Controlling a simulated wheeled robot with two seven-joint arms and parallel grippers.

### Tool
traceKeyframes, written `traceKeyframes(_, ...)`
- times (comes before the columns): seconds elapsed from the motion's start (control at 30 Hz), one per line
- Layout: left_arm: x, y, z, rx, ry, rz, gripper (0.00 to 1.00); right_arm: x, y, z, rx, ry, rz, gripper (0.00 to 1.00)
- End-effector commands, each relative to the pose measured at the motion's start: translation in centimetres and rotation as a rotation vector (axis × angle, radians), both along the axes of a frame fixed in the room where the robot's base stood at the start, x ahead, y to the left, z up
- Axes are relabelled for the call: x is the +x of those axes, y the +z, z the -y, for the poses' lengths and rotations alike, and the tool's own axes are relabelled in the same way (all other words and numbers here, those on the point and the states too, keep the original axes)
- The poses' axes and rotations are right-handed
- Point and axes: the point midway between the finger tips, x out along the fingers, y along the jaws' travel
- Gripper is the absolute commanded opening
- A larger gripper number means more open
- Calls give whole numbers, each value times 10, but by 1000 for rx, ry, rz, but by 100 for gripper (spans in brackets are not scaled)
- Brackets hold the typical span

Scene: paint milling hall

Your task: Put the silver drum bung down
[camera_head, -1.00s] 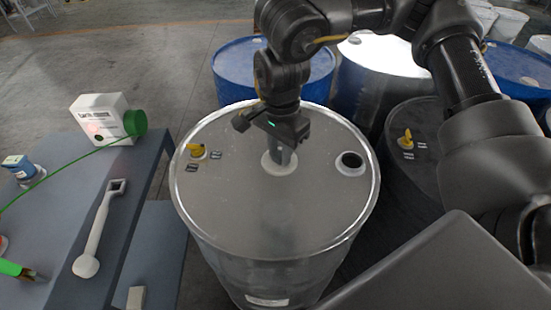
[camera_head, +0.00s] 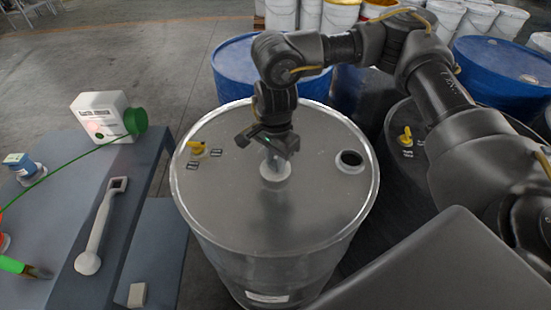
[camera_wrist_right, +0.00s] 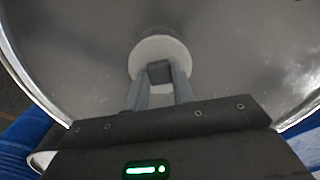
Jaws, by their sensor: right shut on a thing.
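My right gripper (camera_head: 272,155) points down over the middle of the steel drum's lid (camera_head: 235,215). It is shut on the silver drum bung (camera_head: 275,174), a pale round disc. In the right wrist view the two fingers (camera_wrist_right: 158,78) grip a small square block at the centre of the bung (camera_wrist_right: 158,46). The bung is flat and at or just above the lid; I cannot tell if it touches. An open dark bung hole (camera_head: 351,160) is at the lid's right side. My left gripper is not in view.
Blue drums (camera_head: 500,68) and pails stand behind. The lid's front is clear.

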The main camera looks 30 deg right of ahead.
Motion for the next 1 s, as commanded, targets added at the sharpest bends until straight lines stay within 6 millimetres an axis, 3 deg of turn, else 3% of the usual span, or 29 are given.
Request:
traceKeyframes(0.23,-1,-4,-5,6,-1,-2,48,0,-5,0,0,0,0,7)
traceKeyframes(0.27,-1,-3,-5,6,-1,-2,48,0,-4,0,0,0,0,29)
traceKeyframes(0.4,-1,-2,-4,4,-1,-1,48,0,-4,0,0,0,0,47)
traceKeyframes(0.77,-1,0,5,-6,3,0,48,0,5,0,0,1,1,47)
traceKeyframes(1.0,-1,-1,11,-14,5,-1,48,2,51,0,0,1,7,47)
